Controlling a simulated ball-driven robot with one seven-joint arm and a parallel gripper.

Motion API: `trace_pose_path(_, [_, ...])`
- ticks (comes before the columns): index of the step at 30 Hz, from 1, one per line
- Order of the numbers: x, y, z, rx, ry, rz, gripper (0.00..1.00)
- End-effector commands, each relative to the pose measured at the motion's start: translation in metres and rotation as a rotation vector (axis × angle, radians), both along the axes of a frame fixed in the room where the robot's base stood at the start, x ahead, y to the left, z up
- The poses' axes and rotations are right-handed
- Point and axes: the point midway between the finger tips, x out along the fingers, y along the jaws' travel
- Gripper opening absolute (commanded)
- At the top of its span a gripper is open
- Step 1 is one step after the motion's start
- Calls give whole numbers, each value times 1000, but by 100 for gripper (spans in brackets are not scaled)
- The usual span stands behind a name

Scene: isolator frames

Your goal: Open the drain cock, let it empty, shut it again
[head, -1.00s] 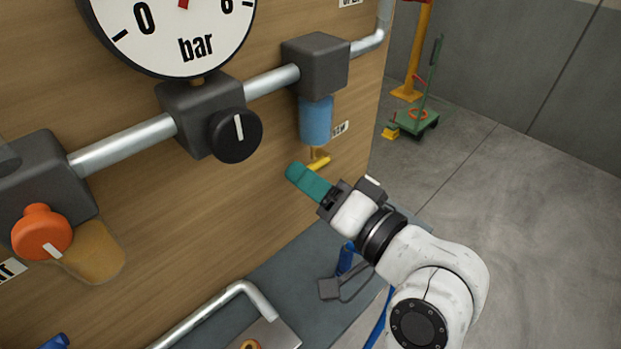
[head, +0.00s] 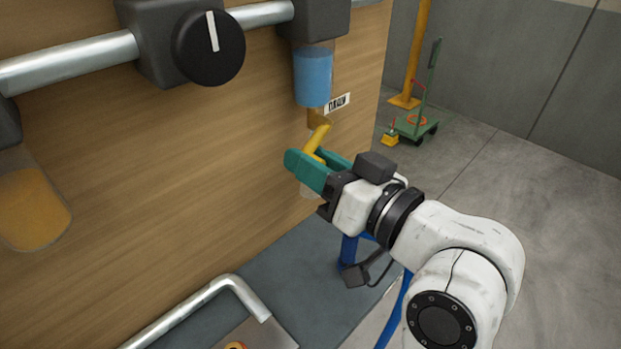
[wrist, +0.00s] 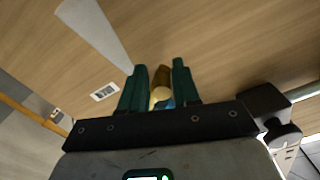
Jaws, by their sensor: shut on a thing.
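The drain cock is a brass fitting with a yellow lever (head: 317,138) under a clear bowl of blue liquid (head: 312,80) in the head view. The lever slants steeply up to the right. My gripper (head: 318,164) has green fingers, one either side of the lever's lower end, and is shut on it. In the wrist view the yellow-brown lever (wrist: 160,94) shows between the fingers (wrist: 158,85), with a bit of blue behind. A faint pale translucent shape (head: 307,191) shows just below the fingers; I cannot tell what it is.
A wooden panel (head: 200,190) backs the pipework, with a black knob (head: 208,47) and an amber bowl (head: 32,210) to the left. A small label (head: 337,104) sits beside the cock. A bent metal handle (head: 235,290) stands below. The floor at right is open, with a green trolley (head: 416,127) beyond.

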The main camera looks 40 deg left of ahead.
Motion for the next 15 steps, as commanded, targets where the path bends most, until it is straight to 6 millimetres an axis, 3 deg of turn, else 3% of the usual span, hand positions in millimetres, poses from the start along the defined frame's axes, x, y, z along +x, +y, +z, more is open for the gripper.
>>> trace_pose_path(15, [17,-1,-17,-29,-500,2,1])
